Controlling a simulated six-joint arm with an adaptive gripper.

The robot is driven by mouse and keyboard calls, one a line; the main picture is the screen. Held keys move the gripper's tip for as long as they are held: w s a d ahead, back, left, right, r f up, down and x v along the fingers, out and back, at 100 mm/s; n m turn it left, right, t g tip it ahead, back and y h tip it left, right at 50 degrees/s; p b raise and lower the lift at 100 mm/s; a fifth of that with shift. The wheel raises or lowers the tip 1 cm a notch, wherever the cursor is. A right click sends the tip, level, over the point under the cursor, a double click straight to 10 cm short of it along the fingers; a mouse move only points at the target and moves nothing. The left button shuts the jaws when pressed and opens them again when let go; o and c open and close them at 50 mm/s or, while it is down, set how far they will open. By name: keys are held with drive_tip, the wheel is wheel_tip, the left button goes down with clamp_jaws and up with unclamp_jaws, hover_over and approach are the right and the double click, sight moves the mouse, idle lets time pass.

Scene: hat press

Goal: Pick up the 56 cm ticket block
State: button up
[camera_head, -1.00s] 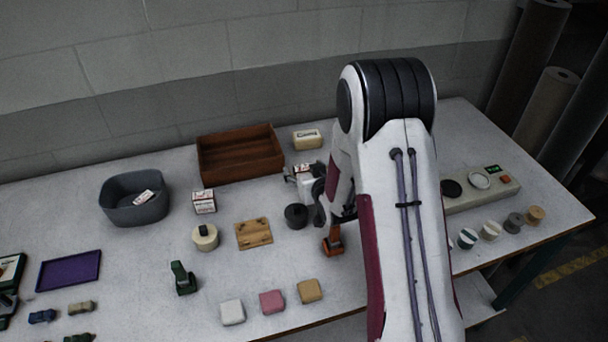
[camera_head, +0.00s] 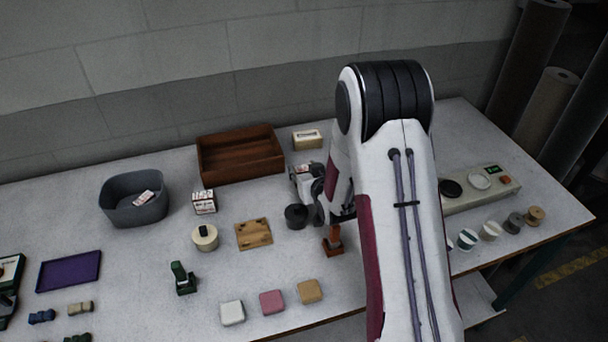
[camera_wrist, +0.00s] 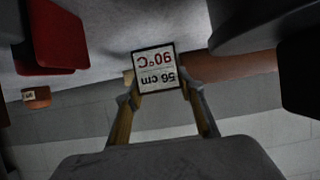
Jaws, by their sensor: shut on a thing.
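The 56 cm ticket block (camera_wrist: 155,71) is a small white block with a dark edge. Its face reads "56 cm" and "90°C", upside down in the wrist view. My gripper (camera_wrist: 158,88) is shut on it, one finger on each side. In the head view my gripper (camera_head: 312,182) is left of my arm, in front of the wooden tray's right end. The block there is a small, partly hidden white patch (camera_head: 299,172).
A brown wooden tray (camera_head: 240,172) stands behind, with a cream labelled block (camera_head: 307,139) beside it. Another white ticket block (camera_head: 204,201) and a grey bin (camera_head: 134,207) are left. A dark round piece (camera_head: 296,216) and an orange-brown tool (camera_head: 333,243) are close to my gripper.

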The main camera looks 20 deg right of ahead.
sight(304, 168)
drive_tip(key=shift+r, duration=0.2)
drive_tip(key=shift+r, duration=4.85)
